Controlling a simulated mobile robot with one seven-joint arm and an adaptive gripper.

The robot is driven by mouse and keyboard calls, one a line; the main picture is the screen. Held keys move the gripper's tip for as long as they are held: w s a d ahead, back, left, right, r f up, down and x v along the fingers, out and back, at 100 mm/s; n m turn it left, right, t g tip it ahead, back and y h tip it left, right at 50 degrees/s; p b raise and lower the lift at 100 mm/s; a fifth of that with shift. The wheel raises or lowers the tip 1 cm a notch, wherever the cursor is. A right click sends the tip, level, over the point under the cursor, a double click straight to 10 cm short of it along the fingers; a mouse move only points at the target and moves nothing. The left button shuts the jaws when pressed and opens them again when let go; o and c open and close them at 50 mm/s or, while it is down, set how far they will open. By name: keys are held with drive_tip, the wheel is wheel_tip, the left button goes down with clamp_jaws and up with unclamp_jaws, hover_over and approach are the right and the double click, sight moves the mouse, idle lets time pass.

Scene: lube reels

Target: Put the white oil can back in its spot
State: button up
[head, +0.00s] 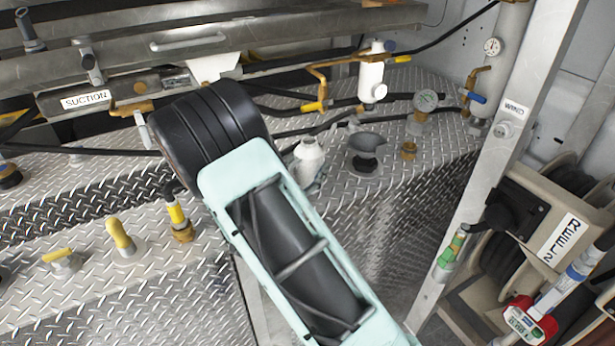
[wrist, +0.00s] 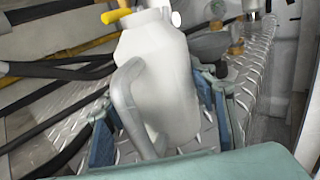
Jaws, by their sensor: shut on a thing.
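The white oil can (head: 309,158) shows beyond the end of my pale green arm in the head view, its lower part partly hidden. In the wrist view the can (wrist: 165,75) is large and slightly tilted, with a grey-white handle facing the camera. My gripper (wrist: 160,120) has one blue finger on each side of the can and is shut on it. In the head view the gripper is mostly hidden behind my arm. The can is over or on the diamond-plate deck (head: 400,205); I cannot tell whether its base touches. No marked spot for it can be made out.
A grey funnel-shaped cup (head: 367,146) stands just right of the can, with a brass fitting (head: 408,150) beyond. A white cylinder with a brass valve (head: 372,78) and black hoses lie behind. A metal post (head: 500,150) and reel (head: 545,235) bound the right. Yellow-handled valves (head: 120,236) stand left.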

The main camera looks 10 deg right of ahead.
sight(304, 182)
drive_tip(key=shift+f, duration=1.45)
drive_tip(key=shift+f+b, duration=0.25)
drive_tip(key=shift+b, duration=0.05)
drive_tip(key=o, duration=1.5)
drive_tip(key=shift+r, duration=0.15)
drive_tip(key=shift+r+p, duration=0.2)
drive_tip(key=shift+p, duration=0.1)
drive_tip(key=v, duration=1.2)
drive_tip(key=shift+f+b, duration=0.1)
drive_tip(key=shift+b, duration=0.3)
